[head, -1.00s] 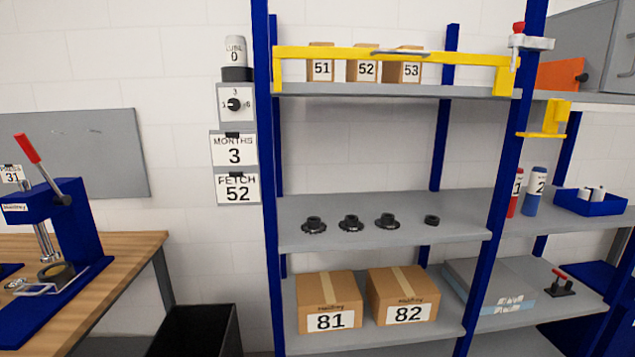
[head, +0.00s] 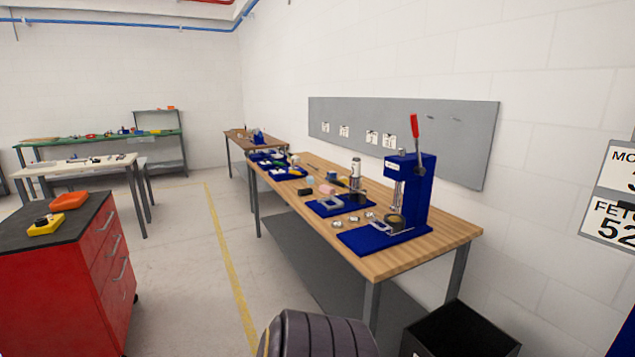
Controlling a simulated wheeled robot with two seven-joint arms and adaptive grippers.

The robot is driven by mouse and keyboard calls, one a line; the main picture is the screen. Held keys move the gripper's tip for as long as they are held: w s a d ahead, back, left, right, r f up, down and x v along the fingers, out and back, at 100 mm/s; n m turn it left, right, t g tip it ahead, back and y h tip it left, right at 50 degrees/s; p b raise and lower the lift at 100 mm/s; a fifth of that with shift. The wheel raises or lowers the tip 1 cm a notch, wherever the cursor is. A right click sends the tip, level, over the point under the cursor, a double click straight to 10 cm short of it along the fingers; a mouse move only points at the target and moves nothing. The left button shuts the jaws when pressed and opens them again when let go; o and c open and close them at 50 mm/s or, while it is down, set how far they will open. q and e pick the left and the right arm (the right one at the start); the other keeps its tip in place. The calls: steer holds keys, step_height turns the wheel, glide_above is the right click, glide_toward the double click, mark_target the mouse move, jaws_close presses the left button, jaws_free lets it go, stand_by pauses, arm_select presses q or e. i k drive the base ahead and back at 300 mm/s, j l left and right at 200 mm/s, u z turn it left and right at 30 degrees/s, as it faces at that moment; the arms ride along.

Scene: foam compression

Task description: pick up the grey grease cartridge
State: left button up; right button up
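An upright cylinder (head: 356,168), whitish with a darker lower part, stands toward the back of the wooden workbench, left of the blue press. It is small in the head view, and I cannot tell whether it is the grey grease cartridge. No other clear cartridge shows. Neither of my grippers is in view.
The blue press (head: 424,190) with a red-tipped lever stands on the wooden workbench (head: 452,234). A black bin (head: 462,330) is at the bench's right end. A red drawer cabinet (head: 68,282) stands at left. Clear floor with a yellow line (head: 226,250) lies between.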

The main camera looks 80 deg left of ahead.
mark_target(356, 165)
steer(key=u, duration=2.65)
